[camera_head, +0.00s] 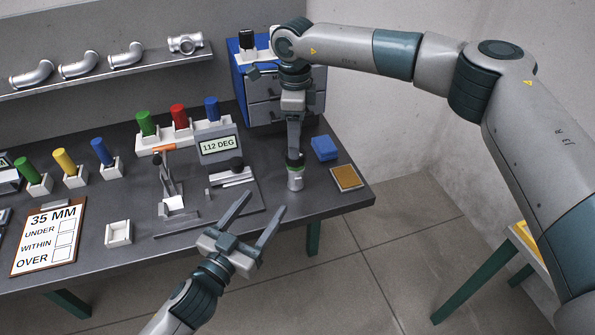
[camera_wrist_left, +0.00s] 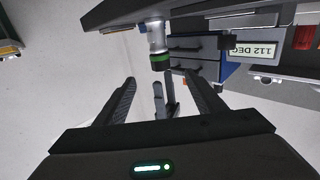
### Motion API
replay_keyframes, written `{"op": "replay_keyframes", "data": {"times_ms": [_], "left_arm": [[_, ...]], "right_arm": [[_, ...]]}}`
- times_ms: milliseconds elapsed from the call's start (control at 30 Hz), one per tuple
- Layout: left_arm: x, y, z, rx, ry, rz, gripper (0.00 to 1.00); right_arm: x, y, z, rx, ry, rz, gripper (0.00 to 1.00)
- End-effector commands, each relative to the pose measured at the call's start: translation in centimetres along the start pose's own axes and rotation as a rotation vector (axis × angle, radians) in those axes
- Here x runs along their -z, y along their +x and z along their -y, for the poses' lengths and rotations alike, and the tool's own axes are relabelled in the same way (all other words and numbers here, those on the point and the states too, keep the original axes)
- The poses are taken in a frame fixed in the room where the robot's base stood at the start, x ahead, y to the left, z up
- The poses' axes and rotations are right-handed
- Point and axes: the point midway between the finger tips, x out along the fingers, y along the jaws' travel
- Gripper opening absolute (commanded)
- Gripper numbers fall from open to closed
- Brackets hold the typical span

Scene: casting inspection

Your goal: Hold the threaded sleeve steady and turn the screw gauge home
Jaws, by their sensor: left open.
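The threaded sleeve (camera_head: 295,182) is a silver cylinder standing upright near the table's right front. A dark piece with a green ring, apparently the screw gauge (camera_head: 295,160), sits on its top. In the left wrist view the sleeve (camera_wrist_left: 156,35) appears inverted, with the green-ringed gauge (camera_wrist_left: 160,61) at its lower end. My left gripper (camera_head: 266,202) is open and empty, in front of the sleeve and left of it, fingers pointing towards the table. My right gripper (camera_head: 294,148) points down directly above the gauge; whether its fingers grip it is unclear.
A angle display (camera_head: 219,146) and a small fixture stand left of the sleeve. A blue block (camera_head: 324,148) and a brown-topped pad (camera_head: 347,178) lie to its right. A blue drawer cabinet (camera_head: 245,85) stands behind. Coloured plugs in white holders fill the table's back left.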

Motion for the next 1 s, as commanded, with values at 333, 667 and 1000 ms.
{"op": "replay_keyframes", "data": {"times_ms": [333, 667, 1000], "left_arm": [[0.1, 0.7, 0.0, 0.0, 0.001, -0.001, 0.63], [0.1, 4.6, 0.0, 0.0, 0.0, -0.002, 0.63], [0.1, 10.2, 0.0, 0.0, 0.002, -0.002, 0.63]], "right_arm": [[0.0, 0.0, 0.0, 0.0, 0.0, 0.0, 0.56], [0.0, 0.0, 0.0, 0.0, 0.0, 0.0, 0.56], [0.0, 0.0, 0.0, 0.0, 0.0, 0.0, 0.56]]}}
